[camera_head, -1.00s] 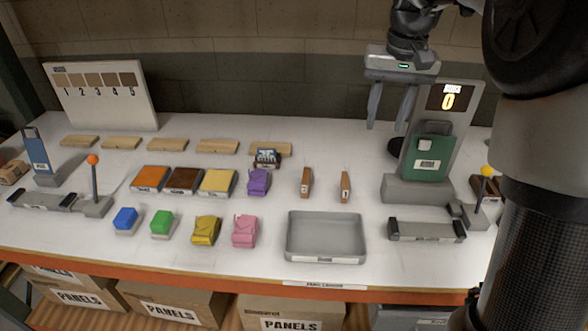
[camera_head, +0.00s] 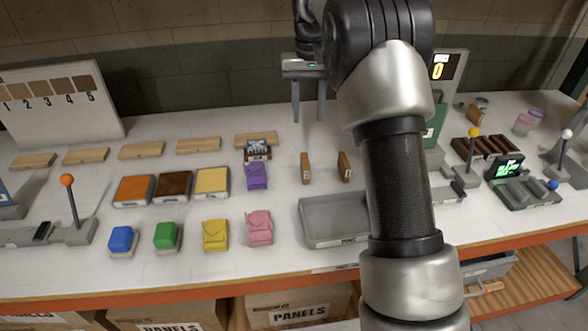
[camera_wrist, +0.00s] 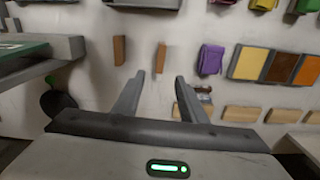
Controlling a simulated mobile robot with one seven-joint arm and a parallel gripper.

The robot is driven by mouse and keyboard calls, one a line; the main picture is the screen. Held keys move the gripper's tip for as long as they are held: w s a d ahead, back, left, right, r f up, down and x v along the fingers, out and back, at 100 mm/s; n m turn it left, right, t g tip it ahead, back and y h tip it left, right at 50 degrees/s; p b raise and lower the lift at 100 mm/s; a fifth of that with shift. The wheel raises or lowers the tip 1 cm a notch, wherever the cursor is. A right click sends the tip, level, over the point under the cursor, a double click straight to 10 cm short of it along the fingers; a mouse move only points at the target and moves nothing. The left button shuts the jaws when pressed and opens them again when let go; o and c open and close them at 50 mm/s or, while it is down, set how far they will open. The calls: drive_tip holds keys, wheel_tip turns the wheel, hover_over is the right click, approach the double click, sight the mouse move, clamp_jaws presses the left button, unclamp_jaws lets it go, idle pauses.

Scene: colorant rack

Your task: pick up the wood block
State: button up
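Two small brown wood blocks stand apart on the white table: a left wood block (camera_head: 305,168) and a right wood block (camera_head: 344,166). In the wrist view they also show, one block (camera_wrist: 119,50) to the left and the other block (camera_wrist: 160,57) beyond the gap between my fingers. I cannot tell which one the task means. My gripper (camera_head: 308,118) is open and empty, with its fingers pointing down above the back of the table, behind the blocks. The wrist view shows the open fingers (camera_wrist: 158,82) with nothing between them.
A grey tray (camera_head: 325,222) lies in front of the blocks, partly hidden by my arm. A purple pouch (camera_head: 256,177) and a plank with a dark item (camera_head: 257,150) are to the left. A green device (camera_head: 436,130) stands to the right. Table around the blocks is clear.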

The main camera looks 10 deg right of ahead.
hover_over(305, 160)
drive_tip(key=f, duration=1.2)
drive_tip(key=shift+s+d+b, duration=0.1)
drive_tip(key=shift+s+b, duration=0.15)
drive_tip(key=shift+b, duration=0.15)
drive_tip(key=shift+w+f, duration=0.15)
drive_tip(key=shift+f, duration=2.6)
drive_tip(key=shift+c, duration=0.4)
clamp_jaws()
